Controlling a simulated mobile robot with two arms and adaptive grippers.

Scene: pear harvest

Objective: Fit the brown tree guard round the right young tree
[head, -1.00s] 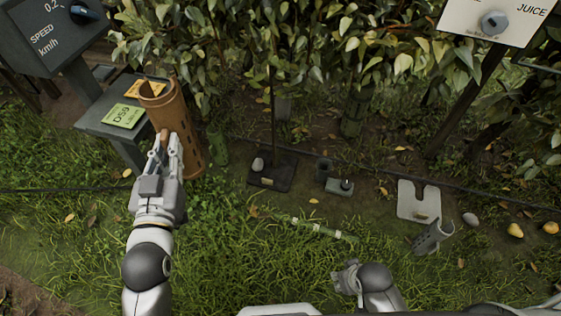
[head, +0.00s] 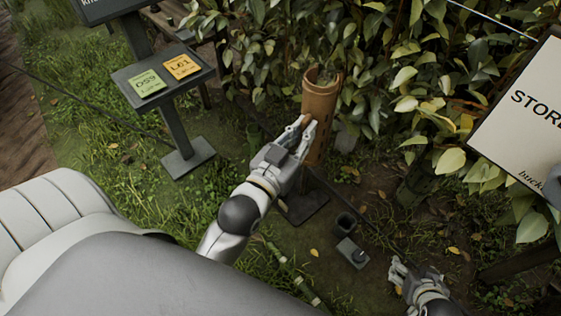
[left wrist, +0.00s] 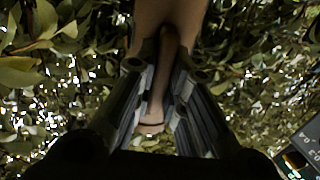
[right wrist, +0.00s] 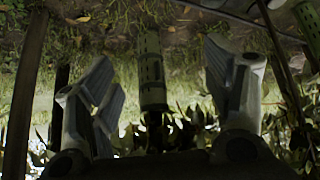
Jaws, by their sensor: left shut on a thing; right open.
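The brown tree guard (head: 319,98) is an upright, slightly tilted tube in the middle of the head view, above a dark base plate (head: 304,208). My left gripper (head: 303,124) is shut on its handle; the left wrist view shows the handle (left wrist: 166,60) between the fingers. Leaves show at the tube's top opening. I cannot tell whether a trunk is inside it. A green guard (head: 416,185) stands low among the leaves to the right. My right gripper (head: 403,272) is open and empty near the ground; a green slotted tube (right wrist: 151,72) shows beyond its fingers.
A stand with green (head: 145,83) and orange (head: 182,67) cards is at the left. A small dark cup (head: 346,222) and a grey block (head: 352,254) lie on the ground. A white sign (head: 520,120) is at the right. Dense foliage fills the back.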

